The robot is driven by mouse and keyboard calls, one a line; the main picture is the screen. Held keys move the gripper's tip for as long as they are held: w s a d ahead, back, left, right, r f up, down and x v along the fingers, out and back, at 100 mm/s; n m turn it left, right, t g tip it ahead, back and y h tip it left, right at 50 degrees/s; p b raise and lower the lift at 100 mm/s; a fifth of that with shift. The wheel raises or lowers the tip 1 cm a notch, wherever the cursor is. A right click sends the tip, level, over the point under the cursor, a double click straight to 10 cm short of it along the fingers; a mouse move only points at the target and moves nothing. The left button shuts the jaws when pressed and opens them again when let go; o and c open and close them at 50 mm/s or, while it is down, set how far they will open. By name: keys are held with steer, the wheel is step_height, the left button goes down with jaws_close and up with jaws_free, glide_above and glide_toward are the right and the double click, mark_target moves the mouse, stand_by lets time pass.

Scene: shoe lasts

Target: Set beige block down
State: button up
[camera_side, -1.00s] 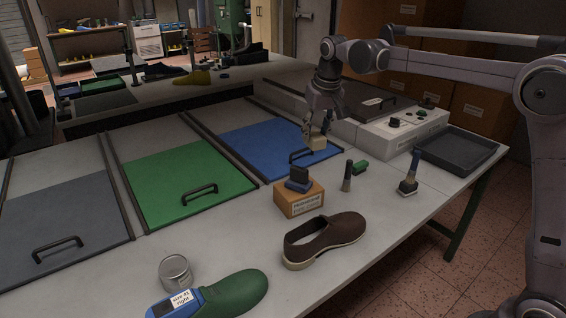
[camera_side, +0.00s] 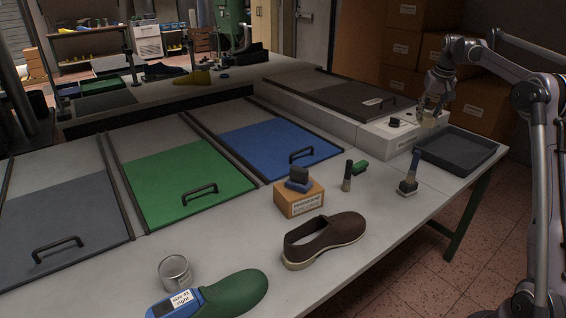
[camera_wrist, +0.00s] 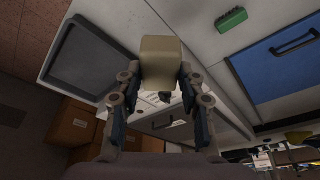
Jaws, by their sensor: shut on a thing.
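The beige block (camera_side: 429,118) is between the fingers of my gripper (camera_side: 432,108), at the far right end of the bench. In the wrist view the block (camera_wrist: 161,62) sits between the two fingertips of my gripper (camera_wrist: 158,78), which is shut on it. In the side view the block appears over or in front of the white control box (camera_side: 378,138). I cannot tell whether it touches the box. The block partly hides the box in the wrist view.
A dark empty tray (camera_side: 455,152) lies just beside the box, at the bench edge. A brush (camera_side: 409,177), a green block (camera_side: 360,167), an orange box (camera_side: 299,199) and a brown shoe (camera_side: 324,241) stand nearer. Blue (camera_side: 265,143) and green (camera_side: 165,190) lids lie left. Cardboard boxes stand behind.

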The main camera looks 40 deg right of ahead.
step_height(320, 180, down, 12)
steer(key=s+d+r, duration=0.1)
steer(key=s+d, duration=0.1)
steer(key=w+a+f, duration=0.1)
steer(key=w+f, duration=0.1)
steer(key=w, duration=0.1)
steer(key=w+a+f, duration=0.1)
steer(key=w+f, duration=0.2)
steer(key=w, duration=0.1)
steer(key=w+a+f, duration=0.2)
steer(key=w, duration=0.2)
steer(key=shift+f, duration=2.4)
steer(key=shift+f, duration=0.15)
steer(key=o, duration=1.3)
